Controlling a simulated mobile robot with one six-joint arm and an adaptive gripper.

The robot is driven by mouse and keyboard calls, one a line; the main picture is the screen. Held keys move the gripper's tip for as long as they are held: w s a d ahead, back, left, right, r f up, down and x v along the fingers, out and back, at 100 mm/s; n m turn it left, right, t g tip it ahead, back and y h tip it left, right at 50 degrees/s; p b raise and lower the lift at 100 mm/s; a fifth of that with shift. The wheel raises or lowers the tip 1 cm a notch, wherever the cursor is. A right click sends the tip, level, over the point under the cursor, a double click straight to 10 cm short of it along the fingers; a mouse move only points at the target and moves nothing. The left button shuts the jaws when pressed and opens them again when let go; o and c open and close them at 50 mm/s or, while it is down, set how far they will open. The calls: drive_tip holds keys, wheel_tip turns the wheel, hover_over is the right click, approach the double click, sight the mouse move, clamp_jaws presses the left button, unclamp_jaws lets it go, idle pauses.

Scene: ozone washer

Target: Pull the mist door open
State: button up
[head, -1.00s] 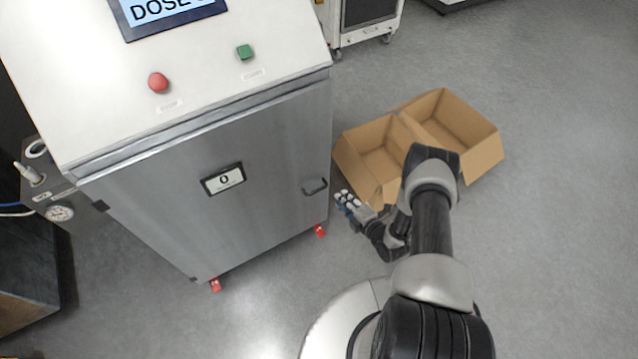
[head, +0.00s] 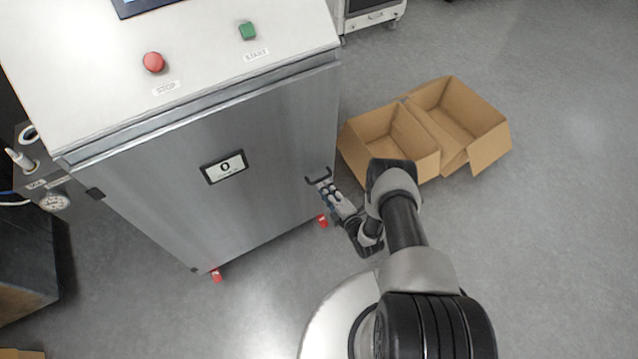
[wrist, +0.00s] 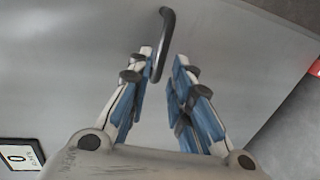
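The mist door is the grey steel front panel (head: 200,200) of the washer, and it looks shut. Its dark bar handle (head: 318,179) is near the right edge, and it also shows in the wrist view (wrist: 167,40). My gripper (head: 325,184) is at the handle, in front of the door. In the wrist view my gripper (wrist: 164,60) has its two blue-padded fingers apart. The lower end of the handle lies between the fingertips, nearer the left one. I cannot tell whether a finger touches it.
A red stop button (head: 153,62) and green start button (head: 247,30) are on the sloped top. An open cardboard box (head: 472,112) stands on the floor right of the washer, behind my arm. Red caster parts (head: 322,221) are under the door. The floor in front looks clear.

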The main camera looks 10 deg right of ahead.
sight(319, 180)
drive_tip(key=b+x, duration=0.1)
drive_tip(key=x, duration=0.5)
drive_tip(key=shift+b, duration=0.4)
drive_tip(key=shift+c, duration=0.2)
clamp_jaws()
